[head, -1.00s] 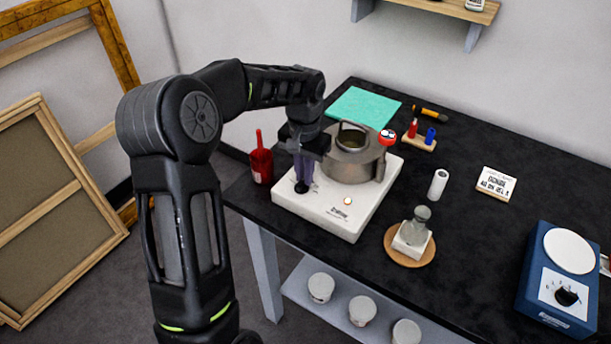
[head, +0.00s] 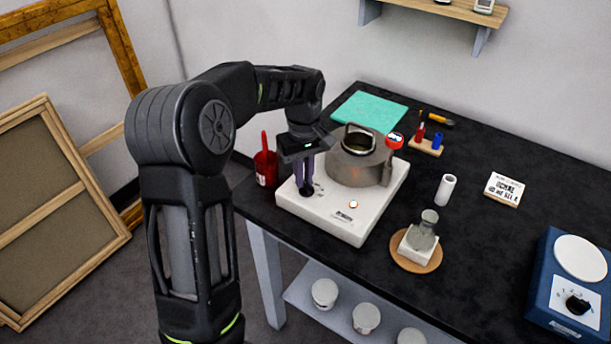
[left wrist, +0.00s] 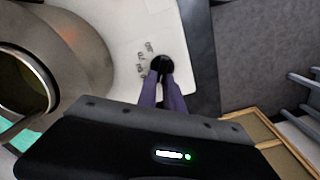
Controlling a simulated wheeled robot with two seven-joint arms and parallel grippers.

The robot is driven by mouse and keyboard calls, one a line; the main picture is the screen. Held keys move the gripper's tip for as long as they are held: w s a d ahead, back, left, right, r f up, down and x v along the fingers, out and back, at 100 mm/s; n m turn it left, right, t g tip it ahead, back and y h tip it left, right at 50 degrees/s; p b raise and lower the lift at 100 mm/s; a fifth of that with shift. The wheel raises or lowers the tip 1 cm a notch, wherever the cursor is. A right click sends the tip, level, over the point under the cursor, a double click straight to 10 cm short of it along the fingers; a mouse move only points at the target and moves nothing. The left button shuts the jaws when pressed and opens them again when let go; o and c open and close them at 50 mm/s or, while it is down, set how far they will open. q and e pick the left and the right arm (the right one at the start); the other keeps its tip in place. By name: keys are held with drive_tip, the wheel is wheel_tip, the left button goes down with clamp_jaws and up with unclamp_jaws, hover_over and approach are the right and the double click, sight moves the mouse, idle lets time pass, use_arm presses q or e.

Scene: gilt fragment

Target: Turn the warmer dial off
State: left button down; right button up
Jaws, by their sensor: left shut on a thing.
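The white warmer (head: 330,217) stands at the left front of the black table, with a grey metal pot (head: 358,168) on top. A small light (head: 353,204) glows on its front. The black warmer dial (head: 306,191) is on its left part; in the left wrist view the dial (left wrist: 162,65) shows beside small printed marks too small to read. My left gripper (head: 306,185) points down with its purple fingers shut on the dial. The fingers (left wrist: 163,82) hide part of the dial in the left wrist view. My right gripper is not in view.
A red container (head: 265,167) stands close left of the warmer. A red-and-white round gauge (head: 394,140) is at the pot's right. A flask on a cork mat (head: 416,262) and a blue device (head: 572,285) stand to the right.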

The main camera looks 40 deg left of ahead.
use_arm(q)
drive_tip(key=shift+s+a+n, duration=0.1)
drive_tip(key=shift+s+n, duration=0.05)
drive_tip(key=shift+n, duration=1.45)
drive_tip(key=c, duration=1.5)
unclamp_jaws()
wheel_tip(320, 180, up, 8)
drive_tip(key=shift+f+b, duration=0.1)
drive_tip(key=shift+b, duration=0.25)
